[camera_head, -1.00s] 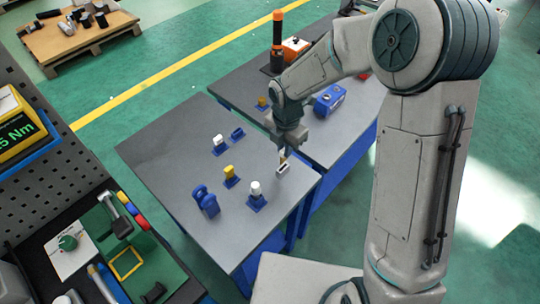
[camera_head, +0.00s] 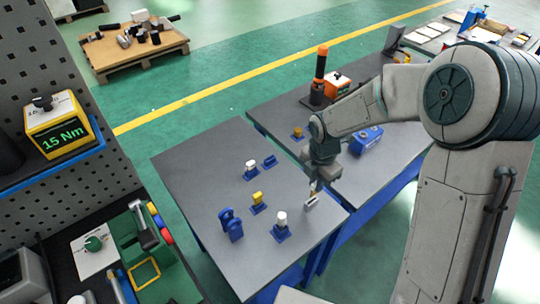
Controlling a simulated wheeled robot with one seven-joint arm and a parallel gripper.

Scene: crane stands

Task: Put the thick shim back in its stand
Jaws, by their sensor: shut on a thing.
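My gripper (camera_head: 313,193) points down over the right part of the near grey table. It is shut on a small pale block, which I take for the thick shim (camera_head: 310,204); its detail is too small to read. The block is close to the tabletop, and I cannot tell whether it touches. Several small blue stands are on this table. One low blue stand (camera_head: 269,160) at the back shows nothing clear on it. Others hold a white piece (camera_head: 251,165), a yellow piece (camera_head: 257,198) and a white cylinder (camera_head: 282,217). Which stand belongs to the shim cannot be told.
A blue bracket-like thing (camera_head: 231,225) stands at the table's left front. The adjoining table holds a small yellow piece (camera_head: 298,131), a blue tool (camera_head: 366,139) and an orange-and-black upright tool (camera_head: 319,75). The grey table's back left (camera_head: 195,160) is clear.

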